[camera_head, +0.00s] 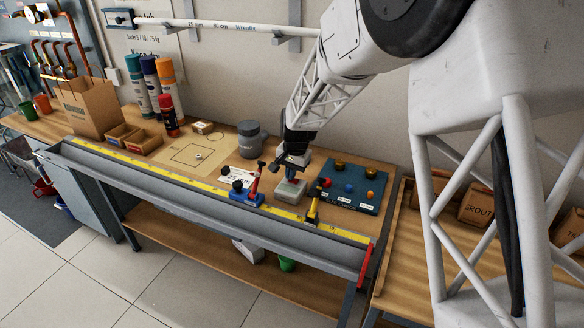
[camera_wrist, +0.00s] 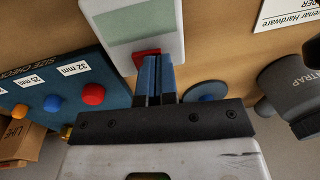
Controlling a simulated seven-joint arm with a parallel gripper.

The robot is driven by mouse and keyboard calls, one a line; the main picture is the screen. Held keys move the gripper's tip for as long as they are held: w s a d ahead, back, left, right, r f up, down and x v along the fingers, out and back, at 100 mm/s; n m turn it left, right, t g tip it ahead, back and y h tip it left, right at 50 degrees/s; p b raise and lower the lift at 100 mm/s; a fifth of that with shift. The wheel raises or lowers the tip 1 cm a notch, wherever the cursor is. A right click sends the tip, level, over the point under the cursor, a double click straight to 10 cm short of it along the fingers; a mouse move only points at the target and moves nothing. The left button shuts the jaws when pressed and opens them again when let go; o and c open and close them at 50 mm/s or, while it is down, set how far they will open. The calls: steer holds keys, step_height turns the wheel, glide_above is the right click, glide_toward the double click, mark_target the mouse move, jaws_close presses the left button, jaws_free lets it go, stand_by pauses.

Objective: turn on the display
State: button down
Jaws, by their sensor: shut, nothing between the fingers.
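A small white device with a plain grey-green display panel (camera_wrist: 137,22) stands on the bench; no figures show on the panel. A red button (camera_wrist: 146,55) sits on its edge nearest my gripper. My gripper (camera_wrist: 156,62) is shut and empty, its blue fingertips right at the red button and partly covering it. I cannot tell whether they touch or press it. In the head view, my gripper (camera_head: 291,172) points down just above the device (camera_head: 290,192), and the button is hidden there.
A dark blue size-check board (camera_head: 350,200) with coloured knobs lies to the device's right. A grey trap container (camera_head: 250,140) stands behind, to the left. A blue clamp with a red handle (camera_head: 248,190) is at the left front. A yellow ruler edge (camera_head: 150,175) runs along the bench front.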

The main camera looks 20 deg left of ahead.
steer(key=shift+f, duration=0.15)
steer(key=shift+a+f, duration=0.1)
steer(key=shift+f, duration=0.05)
stand_by(0.4)
steer(key=shift+d, duration=0.2)
steer(key=shift+d+r, duration=0.3)
steer(key=shift+d, duration=0.3)
steer(key=shift+r, duration=0.1)
step_height(320, 180, up, 14)
steer(key=d, duration=0.1)
steer(key=shift+d, duration=0.35)
stand_by(0.5)
